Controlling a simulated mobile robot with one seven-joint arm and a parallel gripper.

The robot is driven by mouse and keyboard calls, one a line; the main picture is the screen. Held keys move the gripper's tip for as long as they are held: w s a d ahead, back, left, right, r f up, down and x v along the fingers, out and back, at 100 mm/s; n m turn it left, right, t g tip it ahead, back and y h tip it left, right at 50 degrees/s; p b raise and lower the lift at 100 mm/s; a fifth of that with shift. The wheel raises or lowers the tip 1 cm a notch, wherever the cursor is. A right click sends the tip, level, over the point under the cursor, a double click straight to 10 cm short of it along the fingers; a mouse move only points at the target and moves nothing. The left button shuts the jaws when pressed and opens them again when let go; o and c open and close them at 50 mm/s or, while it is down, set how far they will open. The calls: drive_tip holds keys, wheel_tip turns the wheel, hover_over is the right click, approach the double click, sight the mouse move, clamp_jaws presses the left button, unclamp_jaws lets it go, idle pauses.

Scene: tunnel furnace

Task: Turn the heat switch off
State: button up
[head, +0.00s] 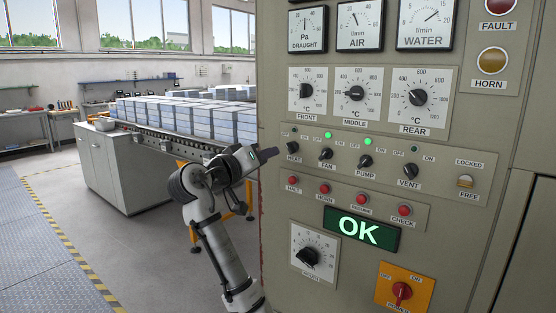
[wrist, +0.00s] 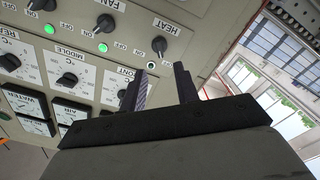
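The heat switch (head: 293,148) is a small black rotary knob at the left end of the switch row in the head view. In the wrist view, which is upside down, the heat switch (wrist: 159,44) lies just beyond the fingertips. I cannot tell its exact setting. My gripper (head: 268,153) is at the panel's left edge in the head view, just left of the switch. In the wrist view my gripper (wrist: 161,68) is open, its two dark fingers apart with nothing between them. The fingers appear clear of the knob.
The fan knob (head: 326,154), pump knob (head: 365,161) and vent knob (head: 411,171) continue the row rightward; two green lamps glow above it. Red buttons (head: 323,188) sit below, dials (head: 356,93) above. A conveyor with stacked blocks (head: 190,115) stands behind my arm.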

drive_tip(key=b+v, duration=0.1)
drive_tip(key=v, duration=0.5)
